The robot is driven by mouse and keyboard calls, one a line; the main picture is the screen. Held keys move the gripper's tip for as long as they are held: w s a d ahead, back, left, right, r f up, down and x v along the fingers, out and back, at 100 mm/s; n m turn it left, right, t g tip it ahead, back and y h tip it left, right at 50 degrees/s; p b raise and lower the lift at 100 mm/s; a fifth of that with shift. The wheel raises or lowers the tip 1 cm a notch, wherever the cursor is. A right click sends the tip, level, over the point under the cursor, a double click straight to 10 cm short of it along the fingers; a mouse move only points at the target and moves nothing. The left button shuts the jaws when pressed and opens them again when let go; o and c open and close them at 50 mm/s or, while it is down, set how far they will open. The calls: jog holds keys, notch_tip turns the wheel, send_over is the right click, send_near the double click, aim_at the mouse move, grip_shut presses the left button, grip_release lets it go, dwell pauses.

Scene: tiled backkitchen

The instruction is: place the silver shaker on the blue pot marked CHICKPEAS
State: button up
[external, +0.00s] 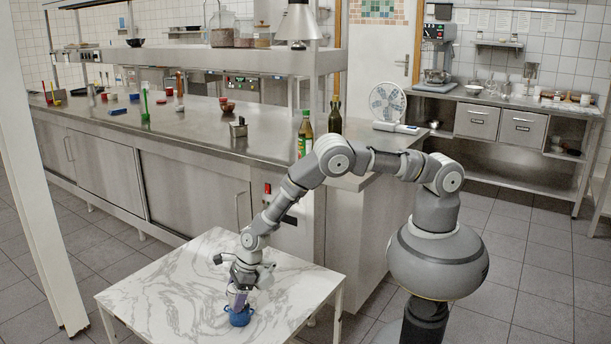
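My gripper (241,283) points down over the white marble-patterned table, near its front middle. A small greyish, slightly violet-tinted upright object, which looks like the silver shaker (237,299), is directly below and between the fingers. Under it is the blue pot (240,316), standing on the table. The shaker's lower end meets the pot's top in the picture; I cannot tell whether it rests on it. The marking on the pot is not readable here. The fingers are too small and partly hidden to tell whether they are shut on the shaker.
The marble table (175,285) is otherwise bare. Behind it runs a long steel counter (200,130) with scattered small items, two bottles (306,133) and a white fan (387,102) near its right end. A steel shelf (200,57) stands above the counter.

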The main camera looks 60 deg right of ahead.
jog(key=shift+o, duration=1.1)
jog(key=p+v, duration=0.4)
jog(key=v, duration=0.8)
jog(key=shift+p, duration=0.35)
jog(key=shift+r, duration=0.15)
